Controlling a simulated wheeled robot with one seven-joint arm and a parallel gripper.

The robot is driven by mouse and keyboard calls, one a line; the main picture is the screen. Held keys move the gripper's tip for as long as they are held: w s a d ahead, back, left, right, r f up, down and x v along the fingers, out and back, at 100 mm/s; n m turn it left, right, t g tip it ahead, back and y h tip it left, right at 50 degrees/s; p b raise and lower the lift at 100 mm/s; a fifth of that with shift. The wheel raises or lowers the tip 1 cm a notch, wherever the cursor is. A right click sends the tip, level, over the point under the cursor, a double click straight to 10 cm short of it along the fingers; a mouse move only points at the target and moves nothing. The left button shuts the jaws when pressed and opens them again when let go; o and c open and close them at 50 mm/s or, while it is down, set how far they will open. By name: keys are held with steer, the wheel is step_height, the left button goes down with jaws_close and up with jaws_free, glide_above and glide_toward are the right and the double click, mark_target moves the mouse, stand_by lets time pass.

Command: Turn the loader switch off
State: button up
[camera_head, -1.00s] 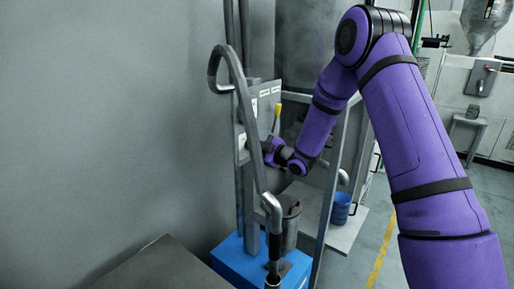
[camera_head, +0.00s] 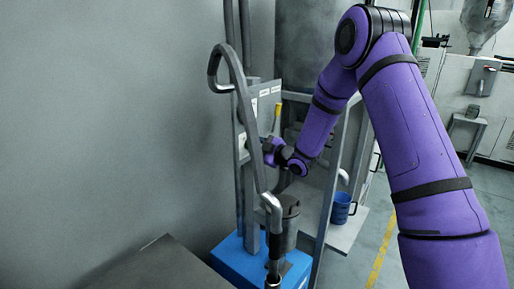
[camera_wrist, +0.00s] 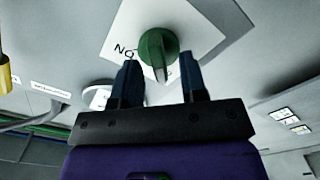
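In the wrist view a green rotary switch knob (camera_wrist: 157,52) sits on a white label plate (camera_wrist: 200,28) with partly hidden lettering, on a light grey panel. The knob's pointer end lies toward my gripper. My gripper (camera_wrist: 161,72) is open, with one dark finger on each side of the knob's lower end. I cannot tell whether the fingers touch it. In the head view my gripper (camera_head: 266,147) is at the grey panel (camera_head: 268,100) on the frame, and the switch is hidden there.
A yellow handle (camera_head: 277,115) stands close to my gripper, and a yellow part (camera_wrist: 3,72) shows at the left of the wrist view. A bent grey pipe (camera_head: 243,100) rises in front of the panel.

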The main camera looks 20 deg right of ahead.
steer(key=v, duration=1)
steer(key=shift+s+d, duration=0.2)
steer(key=shift+s, duration=0.05)
steer(key=s+d+r+m+g+h, duration=0.1)
steer(key=s+d+r+m+h, duration=0.1)
steer(key=s+r+m+h, duration=0.45)
steer(key=s+d+r+m+g+h, duration=0.2)
steer(key=s+r+h, duration=0.2)
steer(key=r, duration=0.6)
steer(key=s+a+r+m+g, duration=0.1)
steer(key=s+a+m+g, duration=0.1)
steer(key=s, duration=1.2)
steer(key=s+a+r+m+g, duration=0.1)
steer(key=s+m+g, duration=0.3)
steer(key=s, duration=1)
steer(key=shift+s+a+r+m, duration=0.4)
steer(key=shift+r+m, duration=0.25)
steer(key=shift+m, duration=0.3)
